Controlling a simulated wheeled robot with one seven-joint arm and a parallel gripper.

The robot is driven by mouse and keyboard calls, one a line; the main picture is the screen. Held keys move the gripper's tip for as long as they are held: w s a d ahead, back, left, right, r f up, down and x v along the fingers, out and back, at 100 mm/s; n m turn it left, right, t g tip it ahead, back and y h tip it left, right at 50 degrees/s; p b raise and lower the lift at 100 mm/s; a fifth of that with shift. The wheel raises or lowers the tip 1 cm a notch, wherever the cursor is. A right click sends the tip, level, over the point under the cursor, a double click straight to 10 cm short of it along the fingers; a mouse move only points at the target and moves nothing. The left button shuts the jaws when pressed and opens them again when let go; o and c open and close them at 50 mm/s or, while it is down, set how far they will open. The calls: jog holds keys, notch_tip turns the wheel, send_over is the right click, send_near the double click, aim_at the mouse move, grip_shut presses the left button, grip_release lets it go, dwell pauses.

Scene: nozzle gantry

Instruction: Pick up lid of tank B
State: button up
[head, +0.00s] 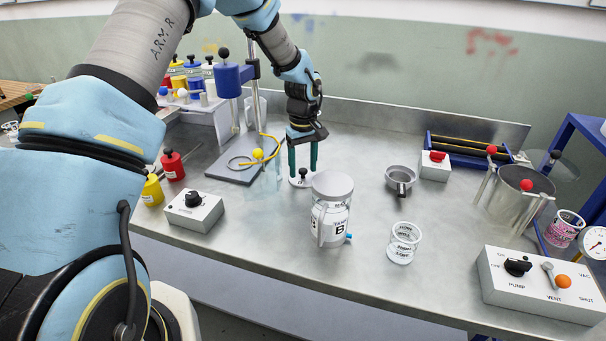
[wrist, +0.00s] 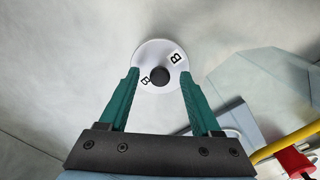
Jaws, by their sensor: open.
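The lid of tank B (wrist: 147,50) is a white disc marked B with a black knob (wrist: 159,76). It lies on the bench behind tank B and shows in the head view (head: 296,183). My gripper (wrist: 160,74) is open above it, pointing down. Its green fingers are on either side of the knob, apart from it in the wrist view. My gripper also shows in the head view (head: 302,168). Tank B (head: 325,232), a clear jar labelled B with a grey round top, stands just in front of the lid.
A stand with a blue head (head: 236,75) and yellow tube is left of my gripper. A grey cup with a handle (head: 400,177) and a clear labelled cup (head: 404,243) are to the right. A switch box (head: 194,211) stands front left.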

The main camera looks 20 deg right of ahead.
grip_shut()
dwell(0.5)
